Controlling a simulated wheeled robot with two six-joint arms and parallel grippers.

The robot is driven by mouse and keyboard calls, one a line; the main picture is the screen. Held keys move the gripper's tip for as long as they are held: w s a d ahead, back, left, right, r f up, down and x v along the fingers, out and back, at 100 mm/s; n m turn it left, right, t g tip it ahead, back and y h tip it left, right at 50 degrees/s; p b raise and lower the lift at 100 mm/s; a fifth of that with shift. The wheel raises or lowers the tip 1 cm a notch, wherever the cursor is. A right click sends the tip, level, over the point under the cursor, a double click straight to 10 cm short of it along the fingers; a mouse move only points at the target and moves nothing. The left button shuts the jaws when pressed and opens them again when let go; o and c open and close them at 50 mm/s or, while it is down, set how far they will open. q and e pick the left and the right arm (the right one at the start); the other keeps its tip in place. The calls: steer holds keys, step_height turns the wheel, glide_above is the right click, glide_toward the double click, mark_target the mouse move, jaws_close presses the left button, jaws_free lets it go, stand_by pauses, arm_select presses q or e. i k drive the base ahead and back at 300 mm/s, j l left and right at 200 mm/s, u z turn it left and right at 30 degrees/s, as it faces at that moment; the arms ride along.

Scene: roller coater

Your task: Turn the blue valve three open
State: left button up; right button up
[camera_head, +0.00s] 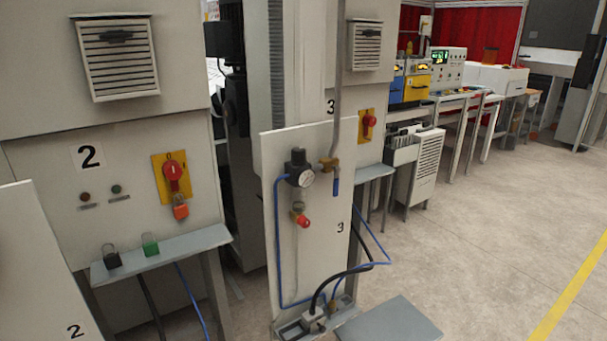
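A white panel marked 3 (322,235) stands in the middle of the head view. Near its upper right is a brass valve (329,164) with a blue handle (336,186) that points straight down. A grey pipe (341,80) comes down from above to this valve. To its left, a black regulator (298,165) with a round gauge (306,179) is fixed to the panel. Neither of my grippers is in view.
Below the gauge hangs a red-ended fitting (303,221). Blue hose (278,240) runs down the panel. A grey plate (390,322) juts out low in front. Machine 2 has a red switch (173,175) and a shelf (185,248). Open floor (480,240) lies to the right.

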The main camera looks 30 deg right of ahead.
mark_target(336, 169)
steer(key=z, duration=1.15)
